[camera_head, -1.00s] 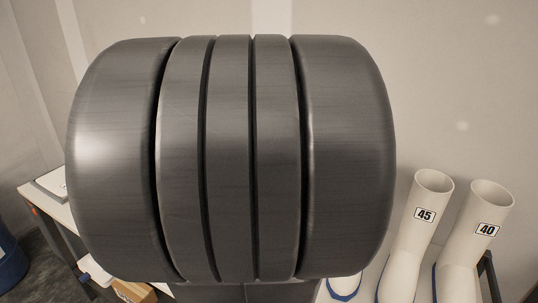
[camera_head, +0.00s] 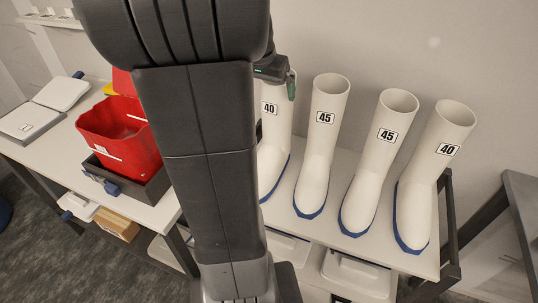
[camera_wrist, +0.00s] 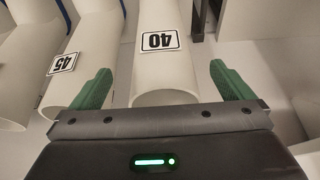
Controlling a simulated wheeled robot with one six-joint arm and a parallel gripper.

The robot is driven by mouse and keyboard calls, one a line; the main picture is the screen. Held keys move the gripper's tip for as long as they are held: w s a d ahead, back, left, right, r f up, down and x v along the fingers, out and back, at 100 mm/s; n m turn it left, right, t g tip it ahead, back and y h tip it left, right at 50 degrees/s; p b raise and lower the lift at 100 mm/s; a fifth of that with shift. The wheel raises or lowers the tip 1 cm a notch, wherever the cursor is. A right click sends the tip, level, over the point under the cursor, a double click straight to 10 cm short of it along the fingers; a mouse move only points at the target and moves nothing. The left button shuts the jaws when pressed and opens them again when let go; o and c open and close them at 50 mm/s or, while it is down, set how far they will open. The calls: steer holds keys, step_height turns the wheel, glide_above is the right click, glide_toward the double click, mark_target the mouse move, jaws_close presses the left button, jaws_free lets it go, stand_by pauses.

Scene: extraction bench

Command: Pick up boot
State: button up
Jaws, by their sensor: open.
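Several white boots with blue soles stand upright in a row on a table. In the head view they are a boot labelled 40 (camera_head: 270,165) partly behind my arm, two labelled 45 (camera_head: 318,150) (camera_head: 378,165), and another labelled 40 (camera_head: 432,175) at the right end. My gripper (camera_head: 291,80) is at the top of the leftmost boot 40. In the wrist view my gripper (camera_wrist: 165,85) is open, its green fingers on either side of the boot 40's shaft (camera_wrist: 160,60) near its rim. A neighbouring boot 45 (camera_wrist: 75,65) is close to the left finger.
A red bin (camera_head: 120,135) in a dark tray (camera_head: 150,190) stands on the table at left, beside white flat devices (camera_head: 28,122). A dark rail (camera_head: 449,220) edges the table's right end. A wall is close behind the boots.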

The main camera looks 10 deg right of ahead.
steer(key=x, duration=0.4)
steer(key=shift+w+f+p, duration=0.1)
steer(key=shift+w+p, duration=0.1)
steer(key=shift+p, duration=0.1)
steer(key=c, duration=1.8)
